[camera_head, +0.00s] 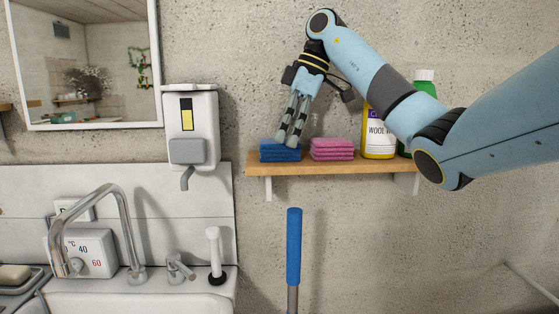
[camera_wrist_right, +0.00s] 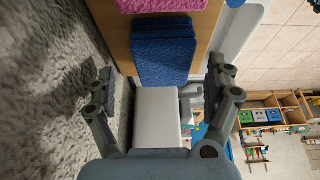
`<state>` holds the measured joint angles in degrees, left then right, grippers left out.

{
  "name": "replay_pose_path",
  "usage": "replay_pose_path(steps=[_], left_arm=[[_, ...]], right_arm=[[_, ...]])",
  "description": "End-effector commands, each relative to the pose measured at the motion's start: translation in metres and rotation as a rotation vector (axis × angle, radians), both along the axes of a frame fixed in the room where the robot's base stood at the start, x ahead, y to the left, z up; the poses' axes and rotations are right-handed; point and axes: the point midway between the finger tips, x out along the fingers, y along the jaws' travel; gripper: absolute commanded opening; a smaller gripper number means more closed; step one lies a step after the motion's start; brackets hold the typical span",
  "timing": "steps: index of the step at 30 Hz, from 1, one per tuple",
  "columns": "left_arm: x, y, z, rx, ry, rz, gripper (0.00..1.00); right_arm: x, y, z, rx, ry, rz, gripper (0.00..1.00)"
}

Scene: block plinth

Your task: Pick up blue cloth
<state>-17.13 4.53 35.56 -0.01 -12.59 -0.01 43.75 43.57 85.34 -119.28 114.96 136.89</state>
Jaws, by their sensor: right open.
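The blue cloth (camera_head: 279,151) is a folded stack at the left end of a wooden wall shelf (camera_head: 300,168). It also shows in the right wrist view (camera_wrist_right: 164,60), at the top centre and ahead of the fingers. My right gripper (camera_head: 290,138) reaches down at the blue cloth and covers part of it in the head view. In the right wrist view its two fingers (camera_wrist_right: 162,85) stand wide apart with nothing between them. Whether a finger touches the cloth I cannot tell. My left gripper is not in view.
A pink cloth stack (camera_head: 332,149) lies right beside the blue one. A yellow bottle (camera_head: 377,140) and a green bottle (camera_head: 424,80) stand at the shelf's right, partly behind my right arm. A soap dispenser (camera_head: 192,125) hangs on the wall to the left. A blue handle (camera_head: 294,245) stands below.

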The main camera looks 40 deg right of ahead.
Motion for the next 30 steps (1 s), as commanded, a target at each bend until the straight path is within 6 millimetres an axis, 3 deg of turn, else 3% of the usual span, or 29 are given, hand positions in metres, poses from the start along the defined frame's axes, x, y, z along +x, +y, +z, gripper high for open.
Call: replay_pose_path(steps=[1,4,12,24,30], left_arm=[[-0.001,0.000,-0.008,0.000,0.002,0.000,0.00],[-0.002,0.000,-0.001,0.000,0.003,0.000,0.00],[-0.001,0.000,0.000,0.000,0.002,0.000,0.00],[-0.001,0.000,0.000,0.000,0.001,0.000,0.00],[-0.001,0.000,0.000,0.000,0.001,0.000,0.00]], right_arm=[[0.001,0.004,-0.013,0.001,0.001,0.002,0.87],[0.004,0.009,-0.023,0.001,0.002,0.002,0.87],[0.006,0.010,-0.028,0.000,0.001,0.001,0.85],[0.006,0.010,-0.028,0.000,0.000,0.001,0.33],[0.006,0.010,-0.028,0.000,0.001,0.001,0.31]])
